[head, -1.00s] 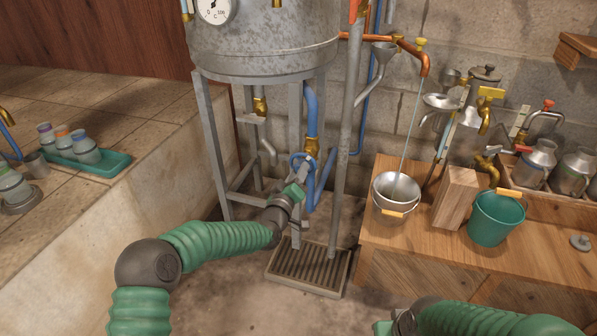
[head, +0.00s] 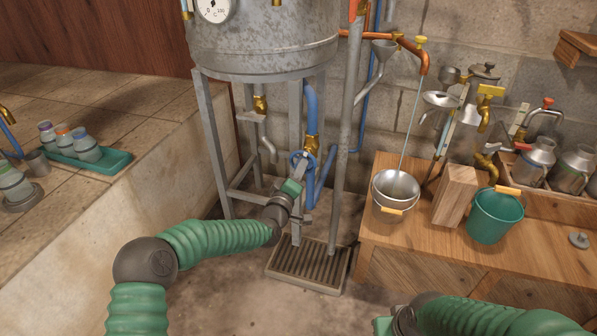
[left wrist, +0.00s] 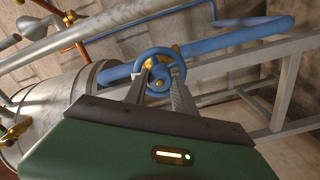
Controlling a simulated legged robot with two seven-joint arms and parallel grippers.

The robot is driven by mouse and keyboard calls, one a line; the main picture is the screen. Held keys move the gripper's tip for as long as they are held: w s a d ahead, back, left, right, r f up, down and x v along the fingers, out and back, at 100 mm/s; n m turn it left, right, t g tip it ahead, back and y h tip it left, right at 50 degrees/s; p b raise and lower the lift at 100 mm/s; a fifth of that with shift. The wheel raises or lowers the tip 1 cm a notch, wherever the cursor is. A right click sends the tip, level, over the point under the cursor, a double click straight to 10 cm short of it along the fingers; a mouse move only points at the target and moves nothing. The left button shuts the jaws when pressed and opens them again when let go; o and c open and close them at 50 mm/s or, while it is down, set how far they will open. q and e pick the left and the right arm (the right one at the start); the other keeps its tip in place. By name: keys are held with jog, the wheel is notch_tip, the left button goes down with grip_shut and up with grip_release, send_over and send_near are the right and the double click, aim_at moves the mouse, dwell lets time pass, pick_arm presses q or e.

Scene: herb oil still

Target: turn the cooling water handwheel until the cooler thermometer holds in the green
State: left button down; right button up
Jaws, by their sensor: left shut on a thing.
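The blue cooling water handwheel (head: 294,157) sits on a brass valve on the blue pipe below the metal tank. In the left wrist view the handwheel (left wrist: 158,52) shows as a round rim with spokes and a brass hub. My left gripper (head: 303,166) is shut on the handwheel; in the left wrist view its two fingers (left wrist: 160,86) reach onto the wheel. A round white dial thermometer (head: 212,8) is on the tank, cut by the top edge; its reading is too small to tell. My right gripper (head: 383,326) is only partly in view at the bottom.
A grey standpipe (head: 347,130) rises right of the valve, close to my left gripper. A floor grate (head: 305,268) lies below. The wooden bench (head: 405,245) at right bears a steel bucket (head: 396,188) and a teal bucket (head: 494,216).

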pick_arm(q)
jog(key=c, duration=1.1)
grip_release()
jog(key=shift+a+f, duration=0.15)
jog(key=shift+o, duration=0.3)
jog(key=shift+s, duration=0.1)
jog(key=p+v, duration=0.6)
jog(key=v, duration=1)
jog(key=shift+s+p, duration=0.3)
